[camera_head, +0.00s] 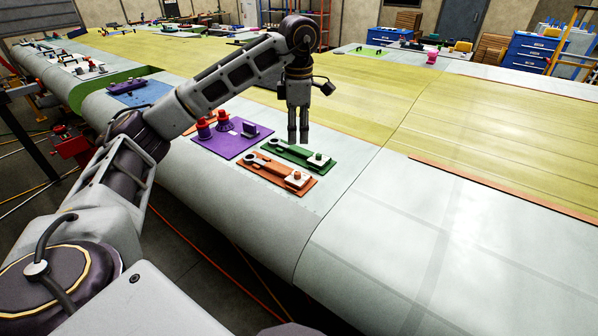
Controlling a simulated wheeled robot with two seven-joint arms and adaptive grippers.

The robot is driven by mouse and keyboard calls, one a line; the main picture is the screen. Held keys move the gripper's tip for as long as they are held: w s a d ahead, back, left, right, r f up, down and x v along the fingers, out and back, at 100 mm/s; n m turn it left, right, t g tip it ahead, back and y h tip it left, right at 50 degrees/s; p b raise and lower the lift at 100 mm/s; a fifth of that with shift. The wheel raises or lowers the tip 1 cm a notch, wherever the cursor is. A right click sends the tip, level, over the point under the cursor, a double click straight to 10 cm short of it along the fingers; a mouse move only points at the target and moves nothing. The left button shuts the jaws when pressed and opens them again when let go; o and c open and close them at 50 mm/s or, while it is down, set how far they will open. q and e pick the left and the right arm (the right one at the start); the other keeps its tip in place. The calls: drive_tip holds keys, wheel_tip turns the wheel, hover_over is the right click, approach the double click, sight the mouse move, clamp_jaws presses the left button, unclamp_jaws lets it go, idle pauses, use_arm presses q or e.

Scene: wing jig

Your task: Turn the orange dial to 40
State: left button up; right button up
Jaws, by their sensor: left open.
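An orange panel (268,173) lies flat on the pale wing surface in the middle of the view. It bears a long lever-like piece and a pale block with a small orange knob (297,175) at its right end. The knob may be the dial; no scale or number is readable at this size. My left gripper (298,138) points straight down, with a narrow gap between its two fingers and nothing between them. It is above and behind the orange panel, near a green panel (285,148). My right gripper is not in view.
The green panel, just behind the orange one, carries a similar lever piece and pale block. A blue panel (138,93) lies farther back. The wing surface to the right (440,240) is clear.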

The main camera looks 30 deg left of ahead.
sight(298, 173)
use_arm(q)
drive_tip(key=n, duration=0.7)
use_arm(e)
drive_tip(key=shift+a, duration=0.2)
use_arm(q)
drive_tip(key=shift+f, duration=0.1)
idle(0.3)
drive_tip(key=shift+a+f+p, duration=0.15)
drive_tip(key=shift+f+p, duration=0.15)
drive_tip(key=shift+f, duration=6.55)
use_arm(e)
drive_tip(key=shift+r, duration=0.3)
use_arm(q)
clamp_jaws()
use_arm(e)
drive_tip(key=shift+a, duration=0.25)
